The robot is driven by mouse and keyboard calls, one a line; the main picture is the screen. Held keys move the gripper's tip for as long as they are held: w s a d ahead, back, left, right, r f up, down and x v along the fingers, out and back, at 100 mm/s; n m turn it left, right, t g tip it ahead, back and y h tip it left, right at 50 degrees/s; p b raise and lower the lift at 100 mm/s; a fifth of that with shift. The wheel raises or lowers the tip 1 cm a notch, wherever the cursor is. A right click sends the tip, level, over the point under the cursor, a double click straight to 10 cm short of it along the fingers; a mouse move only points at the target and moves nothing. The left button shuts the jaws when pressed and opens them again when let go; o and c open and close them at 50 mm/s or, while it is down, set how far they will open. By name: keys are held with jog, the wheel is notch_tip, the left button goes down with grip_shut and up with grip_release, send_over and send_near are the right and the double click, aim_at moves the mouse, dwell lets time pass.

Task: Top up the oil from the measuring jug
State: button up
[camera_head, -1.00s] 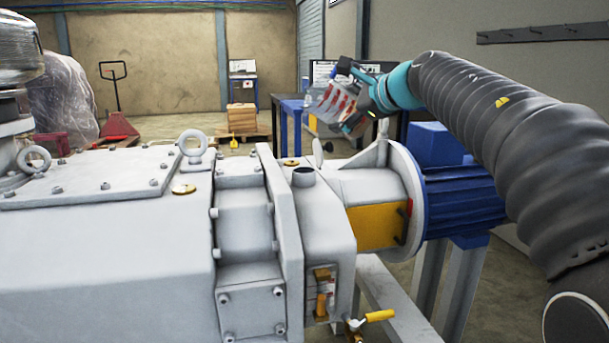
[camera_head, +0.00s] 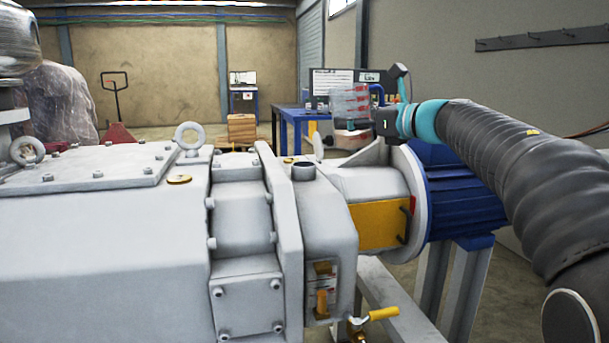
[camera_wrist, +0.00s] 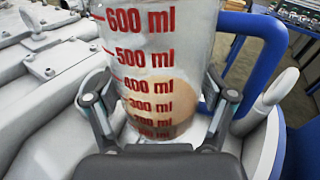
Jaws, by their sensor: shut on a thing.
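The clear measuring jug (camera_head: 349,104) has red markings and a blue handle. It stands about upright in the air behind the pump's filler end. My gripper (camera_head: 372,128) is shut on it; the wrist view shows the fingers (camera_wrist: 160,108) on both sides of the jug (camera_wrist: 150,50). A tan patch shows through its lower wall; I cannot tell the oil level. The open filler neck (camera_head: 303,171) sticks up from the grey pump (camera_head: 110,240), in front of and left of the jug. The pump's sight glass (camera_head: 322,290) has amber in its lower part.
A blue motor (camera_head: 460,195) is at the right, below my arm. A yellow-handled valve (camera_head: 378,315) sits low at the front. A blue table (camera_head: 292,115) stands behind.

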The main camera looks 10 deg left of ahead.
jog(key=shift+w+d+r+m+t+y+p, duration=0.1)
jog(key=shift+r+m+t+y+p, duration=0.1)
jog(key=shift+r+m+p, duration=0.4)
jog(key=shift+d+r+m+t+y+p, duration=0.1)
jog(key=shift+r+m+y, duration=0.1)
jog(key=shift+r, duration=0.65)
notch_tip(320, 180, up, 5)
jog(key=p, duration=0.3)
jog(key=shift+f+p, duration=0.15)
jog(key=shift+p, duration=0.2)
jog(key=shift+f, duration=0.15)
notch_tip(320, 180, down, 5)
jog(key=b, duration=0.4)
jog(key=shift+f+b, duration=0.15)
jog(key=shift+b, duration=0.2)
jog(key=shift+a+f+n+h+b, duration=0.25)
jog(key=shift+f+n+b, duration=0.3)
jog(key=shift+f+n, duration=0.3)
jog(key=shift+s+a+r+n+p, duration=0.1)
jog(key=shift+s+r+n+p, duration=0.15)
jog(key=shift+r+p, duration=0.2)
jog(key=shift+s+a+r+n+h+p, duration=0.15)
jog(key=shift+r+n+h+p, duration=0.15)
jog(key=shift+n+h+p, duration=0.2)
